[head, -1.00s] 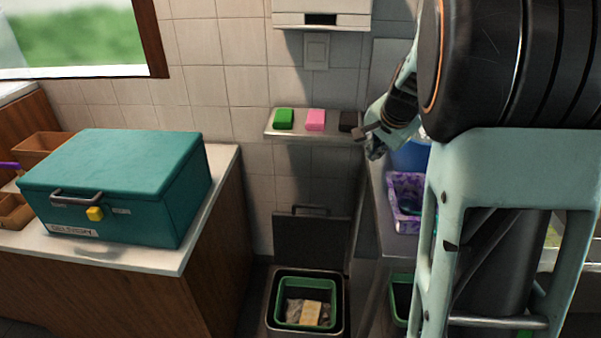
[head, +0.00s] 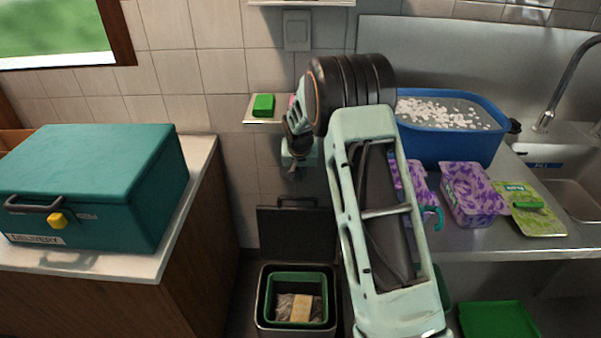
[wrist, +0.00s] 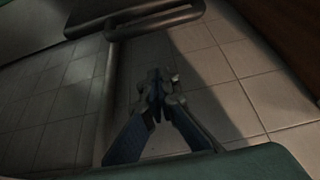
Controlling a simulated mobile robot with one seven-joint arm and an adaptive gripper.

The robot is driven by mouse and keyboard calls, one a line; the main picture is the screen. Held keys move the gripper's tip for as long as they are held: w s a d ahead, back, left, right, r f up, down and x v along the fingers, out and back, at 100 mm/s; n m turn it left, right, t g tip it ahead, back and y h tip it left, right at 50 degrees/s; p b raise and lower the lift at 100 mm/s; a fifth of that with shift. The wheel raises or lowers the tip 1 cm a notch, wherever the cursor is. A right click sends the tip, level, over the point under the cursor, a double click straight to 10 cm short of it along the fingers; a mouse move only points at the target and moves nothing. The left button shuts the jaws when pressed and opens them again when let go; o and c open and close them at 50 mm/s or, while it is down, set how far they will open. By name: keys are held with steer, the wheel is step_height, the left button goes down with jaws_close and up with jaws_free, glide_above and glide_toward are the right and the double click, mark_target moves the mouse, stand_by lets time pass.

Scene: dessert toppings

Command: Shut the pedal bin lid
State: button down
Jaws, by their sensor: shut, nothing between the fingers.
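The pedal bin (head: 263,307) stands on the floor, low in the head view, open at the top. Its green inner bucket (head: 297,282) holds crumpled waste and a pale yellow block. Its dark lid (head: 297,236) stands upright behind the opening, with a handle along its top edge. My gripper (head: 293,173) is shut and empty, a little above the lid's handle in the head view; the gap in depth is unclear. In the wrist view my gripper (wrist: 156,95) points at tiles. A dark bar there may be the lid's handle; I cannot tell.
A teal delivery box (head: 90,185) sits on the left counter (head: 180,230). A small shelf (head: 250,116) with a green sponge is on the wall behind. At right, a metal counter (head: 490,243) holds a blue basin (head: 455,145) and purple packs (head: 470,195).

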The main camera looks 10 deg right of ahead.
steer(key=shift+s+a+f, duration=0.1)
steer(key=shift+s+f, duration=0.25)
steer(key=shift+f, duration=0.4)
steer(key=shift+s+a+f, duration=0.1)
steer(key=shift+s+f, duration=0.2)
steer(key=shift+f, duration=0.4)
steer(key=shift+s+f, duration=0.35)
steer(key=shift+f, duration=0.4)
steer(key=shift+s+b, duration=0.15)
steer(key=shift+b, duration=0.25)
